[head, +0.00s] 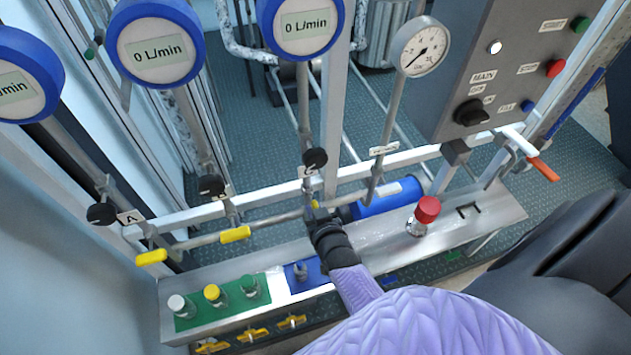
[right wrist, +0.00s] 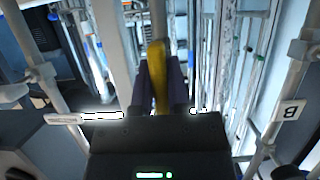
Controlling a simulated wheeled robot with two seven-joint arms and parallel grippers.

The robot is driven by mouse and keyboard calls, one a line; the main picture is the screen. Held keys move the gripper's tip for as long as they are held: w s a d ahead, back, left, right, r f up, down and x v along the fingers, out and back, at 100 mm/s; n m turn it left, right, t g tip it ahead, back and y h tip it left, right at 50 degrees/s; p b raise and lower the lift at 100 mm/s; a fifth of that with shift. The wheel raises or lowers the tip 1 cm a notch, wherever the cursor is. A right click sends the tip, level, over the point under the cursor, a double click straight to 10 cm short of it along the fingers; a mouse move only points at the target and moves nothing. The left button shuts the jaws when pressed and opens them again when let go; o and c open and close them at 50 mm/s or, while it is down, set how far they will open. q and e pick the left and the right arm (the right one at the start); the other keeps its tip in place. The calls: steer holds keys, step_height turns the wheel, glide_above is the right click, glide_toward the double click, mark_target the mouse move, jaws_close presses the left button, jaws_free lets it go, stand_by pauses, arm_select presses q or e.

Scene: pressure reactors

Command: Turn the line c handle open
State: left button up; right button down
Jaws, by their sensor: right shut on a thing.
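The line C valve sits on the pipe below the tag C (head: 308,172) and a black round knob (head: 315,158). My right gripper (head: 318,212) is at this valve and covers most of its handle in the head view. In the right wrist view, the yellow handle (right wrist: 158,75) stands between the dark fingers of my right gripper (right wrist: 160,88), which is shut on it. The handle's exact angle to the pipe is hard to tell. The yellow handles of line A (head: 152,257) and line B (head: 235,235) are to the left. My left gripper is out of view.
A blue cylinder (head: 385,198) lies behind my gripper. A pressure gauge (head: 420,48) and control box (head: 500,70) stand right, flow meters (head: 157,50) above.

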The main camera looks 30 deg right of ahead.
steer(key=c, duration=0.6)
jaws_free()
steer(key=p+v, duration=0.6)
steer(key=v, duration=0.4)
steer(key=shift+p, duration=0.4)
